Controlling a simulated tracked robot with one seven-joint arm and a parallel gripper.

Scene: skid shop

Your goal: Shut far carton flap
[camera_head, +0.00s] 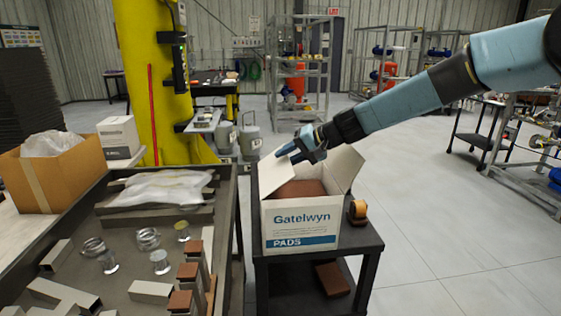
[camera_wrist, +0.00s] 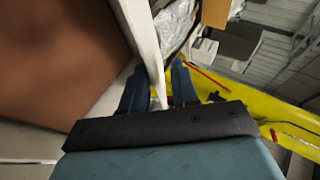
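An open white carton (camera_head: 300,236), lettered "Gatelwyn PADS", stands on a small black cart and holds brown pads (camera_head: 300,189). One white flap (camera_head: 271,174) stands up and leans outward at its left side. Another flap (camera_head: 345,166) stands up at the back right. My gripper (camera_head: 289,153) is at the top of the left flap, above the carton. In the wrist view, the white flap's edge (camera_wrist: 146,45) runs in between my two fingers (camera_wrist: 160,88). The fingers are apart, one on each side of it; firm contact does not show. The brown contents (camera_wrist: 60,55) fill the left of that view.
A tape roll (camera_head: 358,209) sits on the black cart (camera_head: 352,240) right of the carton. A bench (camera_head: 120,235) with jars and metal pieces stands left, with a brown box (camera_head: 62,180). A yellow column (camera_head: 155,80) rises behind.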

